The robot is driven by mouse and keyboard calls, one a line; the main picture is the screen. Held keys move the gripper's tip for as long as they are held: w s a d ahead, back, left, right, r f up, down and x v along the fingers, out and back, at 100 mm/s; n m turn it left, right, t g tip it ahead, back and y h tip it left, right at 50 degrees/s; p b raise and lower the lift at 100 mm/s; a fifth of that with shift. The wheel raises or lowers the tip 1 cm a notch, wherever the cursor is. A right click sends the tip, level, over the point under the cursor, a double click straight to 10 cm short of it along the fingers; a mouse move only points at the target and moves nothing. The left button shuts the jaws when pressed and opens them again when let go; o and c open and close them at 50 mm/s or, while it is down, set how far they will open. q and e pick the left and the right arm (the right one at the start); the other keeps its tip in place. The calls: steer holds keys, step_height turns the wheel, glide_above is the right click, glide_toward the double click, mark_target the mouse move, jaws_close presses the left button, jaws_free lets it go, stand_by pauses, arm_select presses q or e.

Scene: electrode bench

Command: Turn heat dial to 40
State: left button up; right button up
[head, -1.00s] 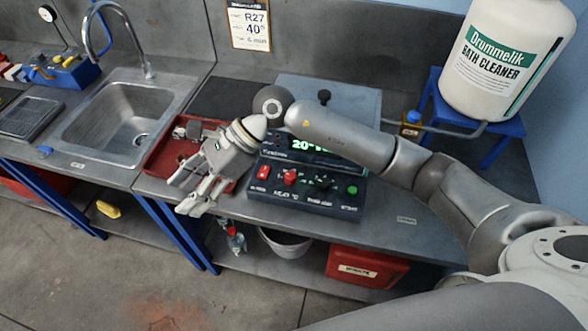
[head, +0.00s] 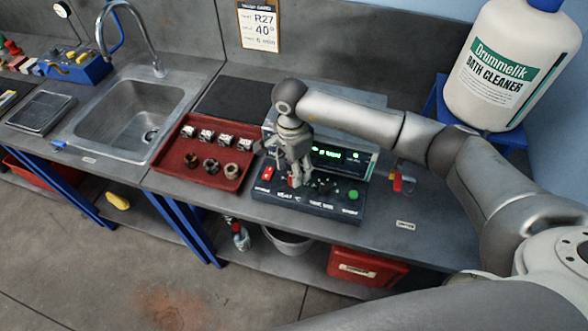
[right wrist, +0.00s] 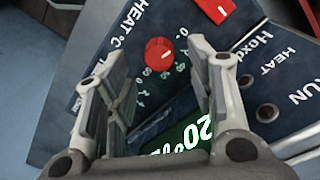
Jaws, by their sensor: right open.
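The heat dial (right wrist: 159,51) is a round red knob with a white mark, on a dark panel with HEAT °C lettering. In the head view the dial is largely hidden by my right gripper (head: 293,176), which points down over the control panel (head: 318,205). In the right wrist view my right gripper (right wrist: 155,58) is open, and the dial appears between its fingertips, with no contact visible. The green display (right wrist: 190,138) reads 20° at its start; the rest is cut off or hidden. My left gripper is not in view.
A red rocker switch (head: 268,173) and a green button (head: 353,195) flank the dials. A red tray (head: 172,155) with metal parts stands left. A large Drummelik bath cleaner container (head: 500,75) stands right.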

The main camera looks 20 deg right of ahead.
steer(key=shift+s+f+p, duration=0.1)
steer(key=shift+f+p, duration=0.25)
steer(key=shift+f, duration=1.25)
steer(key=shift+c, duration=0.2)
steer(key=c, duration=1)
